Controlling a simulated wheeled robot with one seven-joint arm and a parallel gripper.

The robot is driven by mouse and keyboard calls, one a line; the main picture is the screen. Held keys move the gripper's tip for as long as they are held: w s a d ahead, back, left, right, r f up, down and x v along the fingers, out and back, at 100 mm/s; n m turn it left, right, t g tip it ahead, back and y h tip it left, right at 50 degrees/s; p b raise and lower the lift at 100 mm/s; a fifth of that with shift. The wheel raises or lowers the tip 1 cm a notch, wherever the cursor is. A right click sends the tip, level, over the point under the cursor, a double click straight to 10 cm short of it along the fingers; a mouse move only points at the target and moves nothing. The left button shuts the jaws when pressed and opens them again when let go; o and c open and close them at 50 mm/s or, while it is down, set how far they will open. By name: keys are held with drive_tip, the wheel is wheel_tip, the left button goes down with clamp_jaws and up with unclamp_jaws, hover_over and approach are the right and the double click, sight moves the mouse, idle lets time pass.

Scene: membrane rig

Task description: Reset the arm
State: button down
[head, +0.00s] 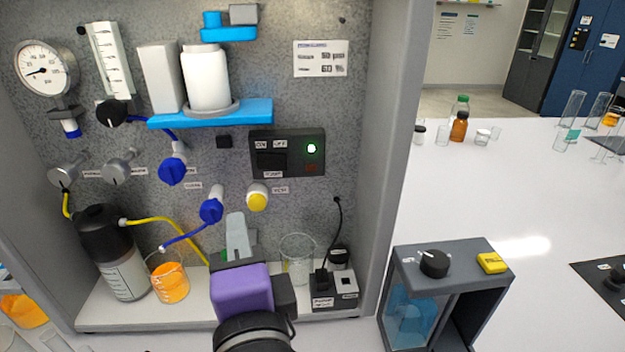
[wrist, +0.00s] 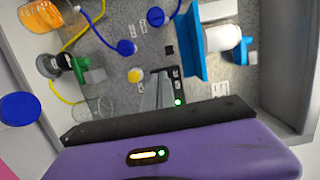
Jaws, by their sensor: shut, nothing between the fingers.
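My gripper (head: 237,222) is in front of the lower middle of the membrane rig, with its purple body (head: 241,290) nearest the head camera. Its pale grey fingers point up and into the rig, and they are shut with nothing between them. In the wrist view the fingers (wrist: 153,92) show close together beyond the black bar and purple body.
A beaker of orange liquid (head: 170,283) and a dark-capped bottle (head: 112,255) stand left of my gripper. A clear beaker (head: 298,257) and a small switch box (head: 333,290) stand right. The switch panel (head: 288,152) shows a green light. A grey box (head: 440,290) stands outside.

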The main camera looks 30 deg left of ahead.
wheel_tip(320, 180, up, 4)
drive_tip(key=s+d+n+t+y, duration=0.1)
drive_tip(key=s+n+y, duration=0.15)
drive_tip(key=n, duration=0.35)
drive_tip(key=s+d+f+n+t+h, duration=0.15)
drive_tip(key=d+f+n, duration=0.25)
drive_tip(key=d+f, duration=0.6)
drive_tip(key=s+d+f+n+t+h, duration=0.1)
drive_tip(key=d+f+n+t+h, duration=0.15)
drive_tip(key=d+f, duration=0.8)
drive_tip(key=s+d+f+m+g+h, duration=0.1)
drive_tip(key=s+d+f+h, duration=0.3)
drive_tip(key=s+d, duration=0.5)
drive_tip(key=s+d+f+m+g+h, duration=0.2)
drive_tip(key=s+d+h, duration=0.4)
drive_tip(key=d, duration=0.6)
drive_tip(key=s+f, duration=0.1)
drive_tip(key=s, duration=0.1)
drive_tip(key=shift+s+d+f+g, duration=0.2)
drive_tip(key=shift+s+f+g, duration=0.1)
drive_tip(key=shift+s+f, duration=0.05)
